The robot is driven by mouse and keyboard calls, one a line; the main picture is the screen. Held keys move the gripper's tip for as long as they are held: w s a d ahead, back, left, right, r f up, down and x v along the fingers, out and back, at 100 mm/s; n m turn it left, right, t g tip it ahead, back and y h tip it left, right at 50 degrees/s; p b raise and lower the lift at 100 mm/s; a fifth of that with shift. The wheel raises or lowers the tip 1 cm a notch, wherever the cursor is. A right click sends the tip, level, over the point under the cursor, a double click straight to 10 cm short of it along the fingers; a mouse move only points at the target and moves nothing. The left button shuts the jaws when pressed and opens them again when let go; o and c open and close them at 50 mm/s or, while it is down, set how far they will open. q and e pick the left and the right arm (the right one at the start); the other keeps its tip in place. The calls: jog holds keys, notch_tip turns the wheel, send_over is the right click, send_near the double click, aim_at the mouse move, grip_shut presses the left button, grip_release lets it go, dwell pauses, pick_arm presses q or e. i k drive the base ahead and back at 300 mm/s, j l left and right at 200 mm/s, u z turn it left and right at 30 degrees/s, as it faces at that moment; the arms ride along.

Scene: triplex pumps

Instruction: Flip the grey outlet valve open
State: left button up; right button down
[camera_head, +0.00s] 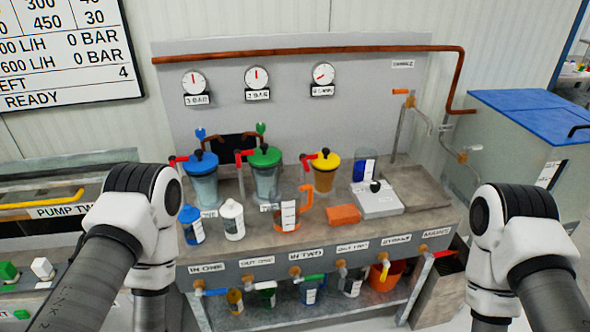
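A row of small tap valves runs along the front edge of the pump bench (228,274), under white labels. Under the "OUT ONE" label (257,261) is a valve with a pale white or grey lever (265,285), pointing sideways to the right. Another valve (342,268) further right, under a blurred label, also seems to have a pale lever. I cannot tell for sure which is the grey outlet valve. My arms show at the left and right edges, bent downward, and both grippers are out of the picture.
Neighbouring valves have blue (215,292), green (313,279), yellow (384,273) and red (444,254) levers. Lidded jugs, bottles and an orange brick (343,215) stand on the bench. An orange bucket (387,277) and small containers sit on the shelf below. A blue-lidded tank (530,110) stands right.

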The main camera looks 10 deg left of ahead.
aim_at(342, 282)
jog(key=i+l+u, duration=0.1)
jog(key=i+l, duration=0.5)
jog(key=l+z, duration=0.1)
jog(key=l, duration=0.4)
jog(key=k, duration=0.05)
